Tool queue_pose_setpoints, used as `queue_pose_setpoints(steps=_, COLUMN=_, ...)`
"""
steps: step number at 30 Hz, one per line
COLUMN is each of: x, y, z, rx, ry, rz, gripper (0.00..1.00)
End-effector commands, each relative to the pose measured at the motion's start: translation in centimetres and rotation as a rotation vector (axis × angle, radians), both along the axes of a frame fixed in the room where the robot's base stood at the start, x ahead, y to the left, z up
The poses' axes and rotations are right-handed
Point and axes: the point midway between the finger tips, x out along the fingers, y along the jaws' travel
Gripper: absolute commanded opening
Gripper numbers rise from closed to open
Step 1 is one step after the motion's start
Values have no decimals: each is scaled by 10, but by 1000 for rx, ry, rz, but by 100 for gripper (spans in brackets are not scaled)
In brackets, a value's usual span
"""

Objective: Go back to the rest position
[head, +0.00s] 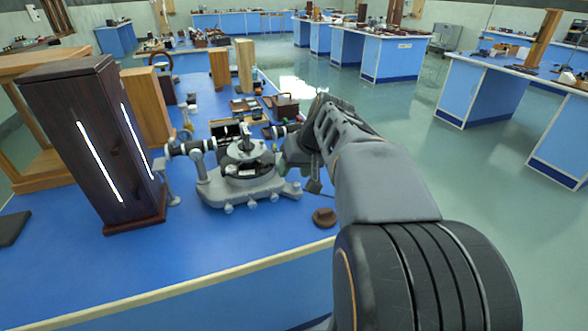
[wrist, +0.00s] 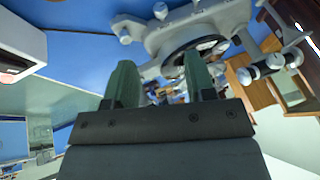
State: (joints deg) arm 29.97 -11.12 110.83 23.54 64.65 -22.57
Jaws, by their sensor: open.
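My arm reaches forward from the lower right of the head view. My gripper (head: 300,160) is at the right side of a grey spectrometer (head: 245,172) on the blue bench. In the wrist view my gripper (wrist: 162,85) shows two green fingers standing apart, with nothing seen between them but background. The spectrometer (wrist: 190,35) appears beyond the fingertips in that view. I cannot tell whether a finger touches it.
A tall dark lamp box (head: 95,150) with lit slits stands left of the spectrometer. A small brown round piece (head: 325,217) lies near the bench's front edge. Wooden boxes and small items crowd the bench behind. Open green floor (head: 440,170) lies to the right.

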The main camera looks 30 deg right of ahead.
Motion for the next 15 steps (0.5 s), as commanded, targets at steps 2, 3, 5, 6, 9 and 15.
queue_pose_setpoints(steps=2, x=0, y=0, z=0, rx=0, ry=0, rz=0, gripper=50)
queue_pose_setpoints(steps=3, x=0, y=0, z=0, rx=0, ry=0, rz=0, gripper=50)
queue_pose_setpoints(steps=5, x=0, y=0, z=0, rx=0, ry=0, rz=0, gripper=50)
queue_pose_setpoints(steps=6, x=0, y=0, z=0, rx=0, ry=0, rz=0, gripper=50)
queue_pose_setpoints(steps=9, x=0, y=0, z=0, rx=1, ry=0, rz=-2, gripper=50)
queue_pose_setpoints(steps=15, x=-11, y=-7, z=-25, rx=-8, ry=63, rz=-122, gripper=50)
